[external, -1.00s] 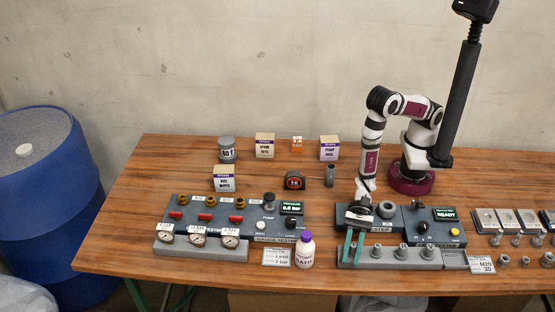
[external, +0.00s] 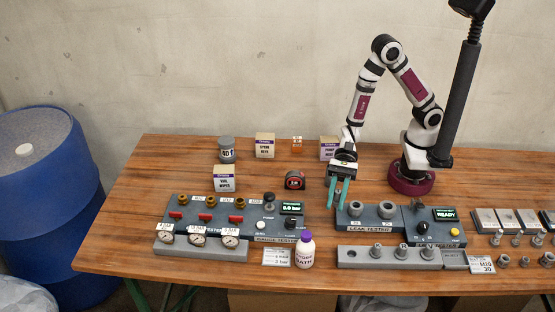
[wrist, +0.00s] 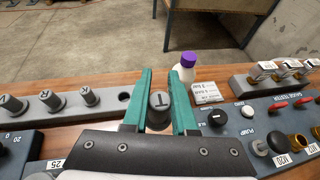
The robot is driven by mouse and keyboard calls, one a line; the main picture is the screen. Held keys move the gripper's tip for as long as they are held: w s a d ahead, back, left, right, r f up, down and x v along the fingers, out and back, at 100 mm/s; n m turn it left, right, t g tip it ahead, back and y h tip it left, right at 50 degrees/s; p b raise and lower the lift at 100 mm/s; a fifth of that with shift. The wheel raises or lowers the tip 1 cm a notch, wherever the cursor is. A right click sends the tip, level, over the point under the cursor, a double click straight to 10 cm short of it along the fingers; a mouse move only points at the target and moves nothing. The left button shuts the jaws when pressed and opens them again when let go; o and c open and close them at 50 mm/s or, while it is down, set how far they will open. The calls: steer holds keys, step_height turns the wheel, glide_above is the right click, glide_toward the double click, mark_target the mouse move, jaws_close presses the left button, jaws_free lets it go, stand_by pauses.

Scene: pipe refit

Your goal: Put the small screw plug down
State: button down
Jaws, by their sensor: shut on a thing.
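My gripper (external: 339,206) is above the wooden table, just left of the leak tester (external: 370,227). Its green fingers point down. In the wrist view the gripper (wrist: 160,98) is shut on the small screw plug (wrist: 158,112), a dark grey round piece with a light mark on its top. In the external view the fingers hide most of the plug. The grey rack (external: 365,264) in front of the leak tester holds several plugs, and the hole (external: 351,253) at its left end is empty.
A gauge tester (external: 240,218) with red handles stands to the left. A white bottle with a purple cap (external: 305,250) stands at the front, between tester and rack. A tape measure (external: 295,180) and boxes are behind. Bare table lies left of the gripper.

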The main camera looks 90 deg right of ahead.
steer(key=w+d+m+t+h, duration=0.25)
steer(key=w+d, duration=0.35)
steer(key=d, duration=0.5)
steer(key=w+d+f+m+t+h, duration=0.1)
steer(key=w+d+m+t, duration=0.25)
steer(key=w+d, duration=0.5)
steer(key=w+d+m+t+h, duration=0.25)
steer(key=w+d, duration=0.25)
steer(key=d, duration=0.7)
steer(key=shift+m, duration=0.25)
steer(key=w+a+f, duration=0.1)
steer(key=a+f, duration=0.1)
steer(key=a, duration=0.1)
steer(key=w+a+f, duration=0.2)
steer(key=a, duration=0.1)
steer(key=w+a+f, duration=0.1)
steer(key=a+f, duration=0.2)
steer(key=a, duration=0.1)
steer(key=shift+w, duration=0.15)
steer(key=shift+f, duration=1.95)
steer(key=c, duration=0.7)
jaws_free()
steer(key=shift+f, duration=0.1)
